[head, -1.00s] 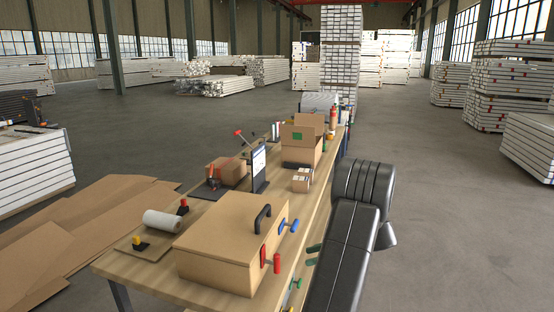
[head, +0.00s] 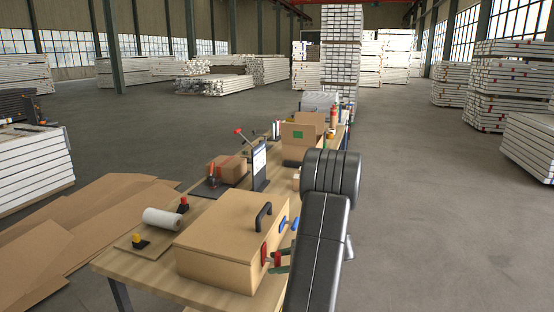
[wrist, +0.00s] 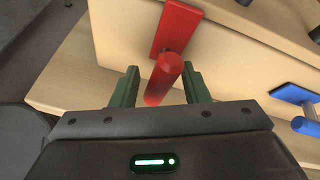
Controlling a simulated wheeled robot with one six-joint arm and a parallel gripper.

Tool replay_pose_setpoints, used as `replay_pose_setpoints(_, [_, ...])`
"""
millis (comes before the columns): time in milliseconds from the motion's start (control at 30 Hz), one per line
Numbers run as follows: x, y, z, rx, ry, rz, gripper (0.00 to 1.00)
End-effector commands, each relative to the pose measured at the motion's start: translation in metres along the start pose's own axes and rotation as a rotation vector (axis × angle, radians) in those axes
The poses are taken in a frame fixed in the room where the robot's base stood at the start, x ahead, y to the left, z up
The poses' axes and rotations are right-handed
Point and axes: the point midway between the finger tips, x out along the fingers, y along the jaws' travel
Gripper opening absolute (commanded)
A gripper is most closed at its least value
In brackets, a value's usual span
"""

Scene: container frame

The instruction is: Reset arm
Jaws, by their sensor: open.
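My gripper (wrist: 161,76) is open, its two green fingers on either side of a red handle (wrist: 165,78). I cannot tell whether the fingers touch the handle. The handle stands out from a red plate (wrist: 175,28) on the side of a cardboard-coloured box (wrist: 120,35). In the head view, my gripper (head: 278,261) is at the right side of the box (head: 225,235), around the red handle (head: 277,259). My arm covers part of the table's right edge.
A blue handle (head: 283,223) is on the same box side, and a black handle (head: 263,215) is on its lid. The wooden table (head: 130,268) also holds a paper roll (head: 162,219), a small carton (head: 228,169) and an open carton (head: 300,137). Floor to the right is clear.

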Motion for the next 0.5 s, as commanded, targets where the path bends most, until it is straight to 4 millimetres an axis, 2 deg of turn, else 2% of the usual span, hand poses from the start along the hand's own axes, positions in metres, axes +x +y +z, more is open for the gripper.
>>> replay_pose_setpoints(300, [0.0011, 0.0018, -0.0030, -0.238, 0.052, -0.100, 0.41])
replay_pose_setpoints(500, [0.0005, 0.0012, -0.0012, -0.325, 0.070, -0.135, 0.41])
